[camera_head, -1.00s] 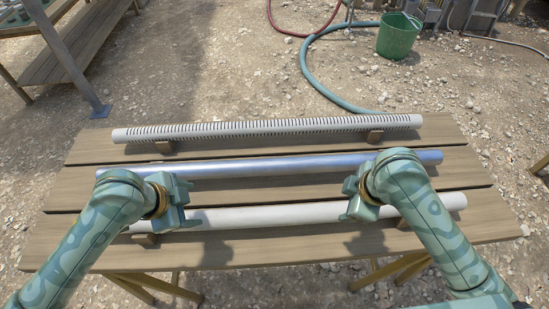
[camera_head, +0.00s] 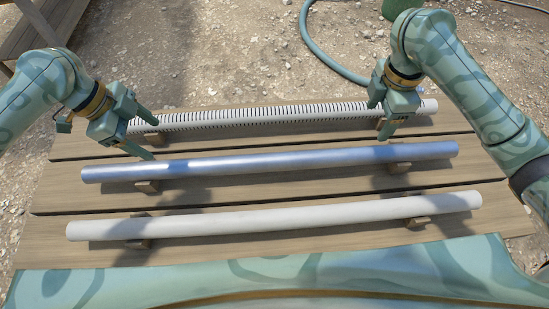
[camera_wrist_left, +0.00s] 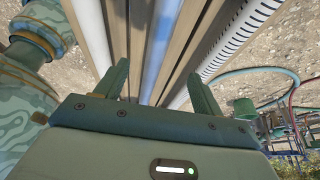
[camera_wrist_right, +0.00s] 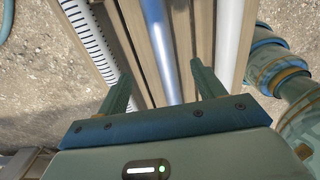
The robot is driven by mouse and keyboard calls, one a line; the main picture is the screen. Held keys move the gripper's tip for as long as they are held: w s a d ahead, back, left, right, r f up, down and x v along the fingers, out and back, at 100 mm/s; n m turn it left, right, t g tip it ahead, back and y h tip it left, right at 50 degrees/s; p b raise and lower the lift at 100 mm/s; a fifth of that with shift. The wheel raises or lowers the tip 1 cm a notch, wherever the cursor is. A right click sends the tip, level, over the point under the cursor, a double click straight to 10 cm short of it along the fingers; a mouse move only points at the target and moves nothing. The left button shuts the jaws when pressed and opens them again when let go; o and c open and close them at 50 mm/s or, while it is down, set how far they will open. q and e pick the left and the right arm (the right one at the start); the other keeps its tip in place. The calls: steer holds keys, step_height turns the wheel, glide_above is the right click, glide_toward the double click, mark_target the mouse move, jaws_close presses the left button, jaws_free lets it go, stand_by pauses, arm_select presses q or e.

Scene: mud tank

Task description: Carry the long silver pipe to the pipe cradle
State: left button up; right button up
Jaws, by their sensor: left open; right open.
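The long silver pipe (camera_head: 275,162) lies across the middle of the wooden table on two small wooden blocks. It runs between the fingers in the left wrist view (camera_wrist_left: 158,50) and the right wrist view (camera_wrist_right: 160,45), with bare space around it. My left gripper (camera_head: 148,135) is open and empty above the pipe's left part, toward the slotted pipe. My right gripper (camera_head: 378,120) is open and empty above the right part, also on the far side. No pipe cradle can be made out for certain.
A white slotted pipe (camera_head: 270,115) lies behind the silver one and a plain white pipe (camera_head: 275,220) in front, both on blocks on the wooden table (camera_head: 300,188). A blue hose (camera_head: 325,55) lies on gravel beyond. Another wooden table (camera_head: 60,15) stands at far left.

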mark_target(190, 163)
arm_select(q)
steer(key=x, duration=1.6)
steer(key=shift+d, duration=0.1)
arm_select(e)
step_height(190, 163, down, 16)
steer(key=shift+s+f, duration=0.1)
arm_select(q)
jaws_close()
arm_select(e)
jaws_close()
